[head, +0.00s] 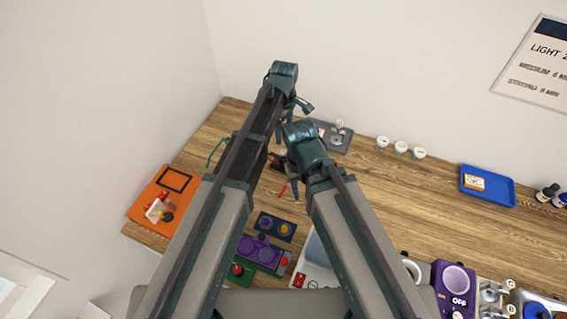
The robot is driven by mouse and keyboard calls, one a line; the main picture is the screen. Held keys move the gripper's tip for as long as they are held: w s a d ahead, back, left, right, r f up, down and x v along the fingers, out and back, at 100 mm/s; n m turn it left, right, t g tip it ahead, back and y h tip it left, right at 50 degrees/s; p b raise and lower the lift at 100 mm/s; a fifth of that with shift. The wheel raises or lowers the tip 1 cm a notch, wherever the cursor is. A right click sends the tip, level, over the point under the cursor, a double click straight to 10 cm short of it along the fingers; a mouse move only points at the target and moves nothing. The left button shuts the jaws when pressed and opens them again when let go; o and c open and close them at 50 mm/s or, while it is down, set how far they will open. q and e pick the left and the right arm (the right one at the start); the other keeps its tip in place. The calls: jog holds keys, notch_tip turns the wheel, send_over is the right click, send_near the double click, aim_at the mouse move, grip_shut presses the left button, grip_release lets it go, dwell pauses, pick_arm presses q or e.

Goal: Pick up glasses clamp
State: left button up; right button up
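I cannot clearly identify the glasses clamp in the head view. A small dark and red object (279,164) lies on the wooden table, partly hidden by my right gripper, with a thin red piece (283,190) near it. A thin teal curved item (215,152) lies left of my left arm. My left gripper (291,119) is over the back of the table, with its fingers apart. My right gripper (285,174) is just in front of it, over the dark and red object. Its fingers look apart, and I see nothing held in either.
An orange tray (144,210) is at the left, a grey tray (342,139) and white cups (401,147) at the back, and a blue tray (506,195) at the right. Purple and green devices (258,250) stand in front. The table's middle right is clear.

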aim_at(283, 152)
pick_arm(q)
notch_tip(283, 152, down, 9)
jog(key=b, duration=0.8)
jog(key=shift+r+b, duration=0.2)
jog(key=shift+b, duration=0.1)
jog(key=f+b, duration=0.5)
jog(key=shift+w+a+f, duration=0.2)
pick_arm(e)
notch_tip(283, 152, down, 14)
jog(key=shift+r, duration=0.1)
pick_arm(q)
jog(key=shift+r, duration=0.1)
grip_shut()
